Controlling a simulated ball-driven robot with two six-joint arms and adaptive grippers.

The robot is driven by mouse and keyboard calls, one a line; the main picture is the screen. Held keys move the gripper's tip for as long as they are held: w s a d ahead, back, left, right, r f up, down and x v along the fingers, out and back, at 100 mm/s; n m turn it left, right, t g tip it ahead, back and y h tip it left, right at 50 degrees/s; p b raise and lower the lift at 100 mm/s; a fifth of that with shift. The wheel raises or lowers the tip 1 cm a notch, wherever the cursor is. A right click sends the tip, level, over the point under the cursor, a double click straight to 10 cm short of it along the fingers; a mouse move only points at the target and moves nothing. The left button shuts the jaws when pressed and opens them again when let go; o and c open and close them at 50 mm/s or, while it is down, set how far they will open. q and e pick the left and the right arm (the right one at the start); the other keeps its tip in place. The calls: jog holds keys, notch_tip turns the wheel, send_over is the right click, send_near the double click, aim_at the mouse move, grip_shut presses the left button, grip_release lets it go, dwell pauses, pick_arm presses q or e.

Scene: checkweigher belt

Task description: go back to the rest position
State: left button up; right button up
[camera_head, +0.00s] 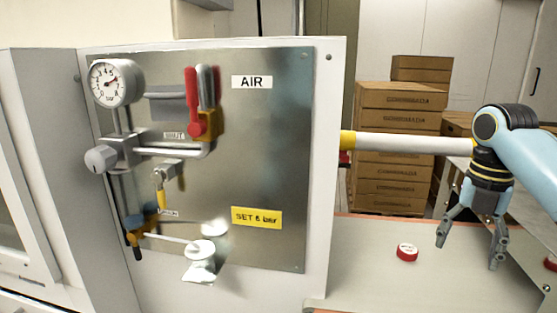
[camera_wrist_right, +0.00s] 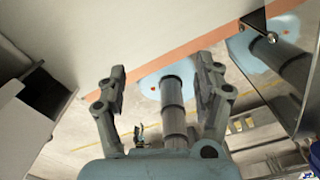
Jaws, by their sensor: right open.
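My right gripper (camera_head: 468,252) hangs from the blue arm at the right of the head view, with its fingers pointing down and spread. It is open and empty, above the grey surface (camera_head: 375,285) and right of a small red-and-white round piece (camera_head: 407,252). In the right wrist view its two fingers (camera_wrist_right: 162,70) stand well apart with nothing between them. My left gripper cannot be made out in either view.
A metal panel (camera_head: 265,150) carries a gauge (camera_head: 110,84), a red handle (camera_head: 191,98), pipes and a yellow setting label (camera_head: 256,218). Stacked cardboard boxes (camera_head: 398,125) stand behind. A white post (camera_head: 415,144) with a yellow end reaches between panel and arm.

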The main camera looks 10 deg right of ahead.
jog(key=s+a+f+m+t, duration=0.2)
jog(key=s+a+f+m, duration=0.6)
jog(key=s+m, duration=0.4)
jog(key=s+a+r+m+t, duration=0.2)
jog(key=s+a+m, duration=0.2)
jog(key=s+m, duration=0.9)
notch_tip(320, 180, down, 30)
jog(key=s+d+m+g+h+b, duration=0.1)
jog(key=d+g+b, duration=0.15)
jog(key=b, duration=0.25)
pick_arm(q)
notch_tip(320, 180, down, 9)
jog(key=s+b, duration=0.1)
jog(key=b, duration=0.2)
jog(key=shift+s+r+b, duration=0.15)
jog(key=shift+b, duration=0.15)
pick_arm(e)
jog(key=s+d+f, duration=0.1)
jog(key=s+f, duration=1.7)
jog(key=f, duration=0.2)
jog(key=shift+s+d+f+m, duration=0.2)
jog(key=shift+s+f+m, duration=0.1)
jog(key=shift+s, duration=0.1)
